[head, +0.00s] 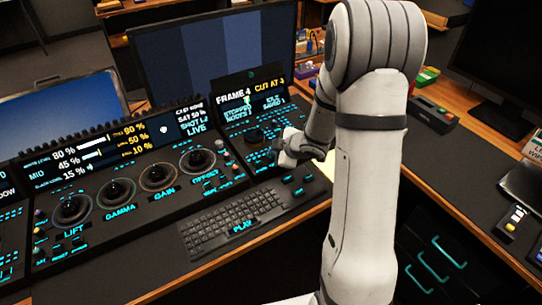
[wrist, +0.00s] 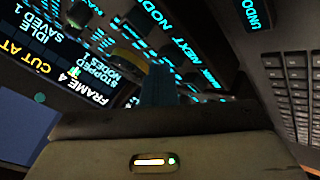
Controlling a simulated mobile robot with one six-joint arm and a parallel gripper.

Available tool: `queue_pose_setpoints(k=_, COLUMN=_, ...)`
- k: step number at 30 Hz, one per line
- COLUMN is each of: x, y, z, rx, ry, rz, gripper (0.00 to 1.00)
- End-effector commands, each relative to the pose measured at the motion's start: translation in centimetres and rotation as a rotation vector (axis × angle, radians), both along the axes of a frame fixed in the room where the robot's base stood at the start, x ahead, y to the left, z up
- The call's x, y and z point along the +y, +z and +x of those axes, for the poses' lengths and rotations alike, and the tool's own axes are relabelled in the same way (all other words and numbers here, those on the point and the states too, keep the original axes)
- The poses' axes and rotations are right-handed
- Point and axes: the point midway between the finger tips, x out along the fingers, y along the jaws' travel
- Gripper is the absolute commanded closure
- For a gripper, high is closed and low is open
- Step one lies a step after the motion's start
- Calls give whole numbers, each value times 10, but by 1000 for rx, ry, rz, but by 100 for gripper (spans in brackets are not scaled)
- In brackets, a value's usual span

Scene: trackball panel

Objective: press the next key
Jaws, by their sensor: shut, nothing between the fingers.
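The right panel section has a display (head: 249,95) reading FRAME 4, CUT AT, STOPPED, IDLE and SAVED 1. The display also shows upside down in the wrist view (wrist: 60,70). A lit NEXT NODE label (wrist: 180,45) shows in the wrist view among dark keys; I cannot tell which key face belongs to it. My gripper (head: 284,156) is shut and empty, low over the right panel section, and covers some of its keys in the head view. In the wrist view its narrow fingers (wrist: 158,88) point into the key area near that label. Contact with a key cannot be told.
A keyboard (head: 232,218) lies in front of the panel. Several trackballs, including the lift trackball (head: 72,209), are at the left. A monitor (head: 213,52) stands behind. An UNDO key label (wrist: 257,15) is at the upper right of the wrist view.

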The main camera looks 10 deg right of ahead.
Motion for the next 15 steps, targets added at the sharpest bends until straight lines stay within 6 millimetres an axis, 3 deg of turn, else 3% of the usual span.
queue_pose_setpoints(k=7, x=0, y=16, z=0, rx=2, ry=-1, rz=0, gripper=100)
queue_pose_setpoints(k=15, x=0, y=16, z=0, rx=1, ry=-1, rz=0, gripper=100)
